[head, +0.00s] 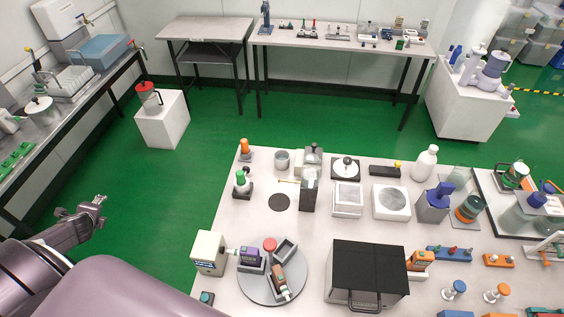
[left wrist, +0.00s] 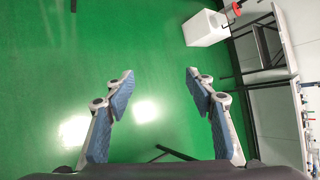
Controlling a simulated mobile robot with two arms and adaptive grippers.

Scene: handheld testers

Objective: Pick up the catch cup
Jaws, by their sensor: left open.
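A small grey cup (head: 282,160), which looks like the catch cup, stands upright near the far left part of the white table (head: 236,205). My left gripper (head: 98,207) is left of the table, over the green floor, well apart from the cup. In the left wrist view the left gripper (left wrist: 160,77) has its two blue-padded fingers spread, with nothing between them. The cup does not show in the left wrist view. My right gripper is not in view.
Near the cup stand an orange-topped device (head: 245,150), a green-topped device (head: 241,183), a dark flat disc (head: 279,202) and a tall grey tester (head: 309,188). A round grey tray (head: 246,283) holds several items. Green floor (head: 165,185) lies open between my left gripper and the table.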

